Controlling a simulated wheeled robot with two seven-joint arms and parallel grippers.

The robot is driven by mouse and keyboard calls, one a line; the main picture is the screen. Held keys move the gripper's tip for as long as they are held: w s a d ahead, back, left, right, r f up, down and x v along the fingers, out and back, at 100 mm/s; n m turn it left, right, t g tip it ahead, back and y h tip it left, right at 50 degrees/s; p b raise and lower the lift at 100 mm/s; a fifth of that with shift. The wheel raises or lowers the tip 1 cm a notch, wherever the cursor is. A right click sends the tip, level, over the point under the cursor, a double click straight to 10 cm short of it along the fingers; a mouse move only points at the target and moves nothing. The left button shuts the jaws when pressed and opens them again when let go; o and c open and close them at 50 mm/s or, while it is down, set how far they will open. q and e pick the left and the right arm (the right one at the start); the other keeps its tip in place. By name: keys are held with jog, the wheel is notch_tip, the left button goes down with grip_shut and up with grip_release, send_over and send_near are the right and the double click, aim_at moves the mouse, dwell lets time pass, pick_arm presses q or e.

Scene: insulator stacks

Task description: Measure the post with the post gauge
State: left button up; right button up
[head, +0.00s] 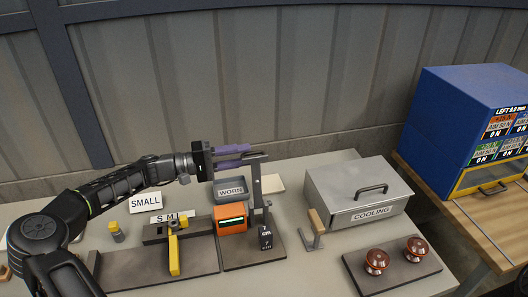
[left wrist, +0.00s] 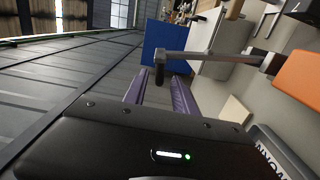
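A grey upright stand (head: 257,190) with a side arm at its top rises from a dark base; I take it for the post gauge. My left gripper (head: 248,156) has purple fingers and is at the height of the side arm. In the left wrist view its fingers (left wrist: 160,92) are apart, with the arm's dark end knob (left wrist: 159,75) beyond the gap; contact cannot be told. No separate post is clearly identifiable. My right gripper is not in view.
A grey "COOLING" box (head: 360,194) stands at right, with a wooden-handled tool (head: 316,226) before it. Brown insulators (head: 376,261) sit on a dark plate. A yellow slider fixture (head: 174,253) is at left. A blue cabinet (head: 455,110) is far right.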

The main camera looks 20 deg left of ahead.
aim_at(264, 153)
pick_arm(q)
jog(key=x, duration=0.6)
jog(key=shift+w+d, duration=0.15)
jog(key=shift+d, duration=0.1)
jog(key=shift+c, duration=0.5)
jog(key=c, duration=0.6)
grip_shut()
jog(key=shift+f, duration=0.15)
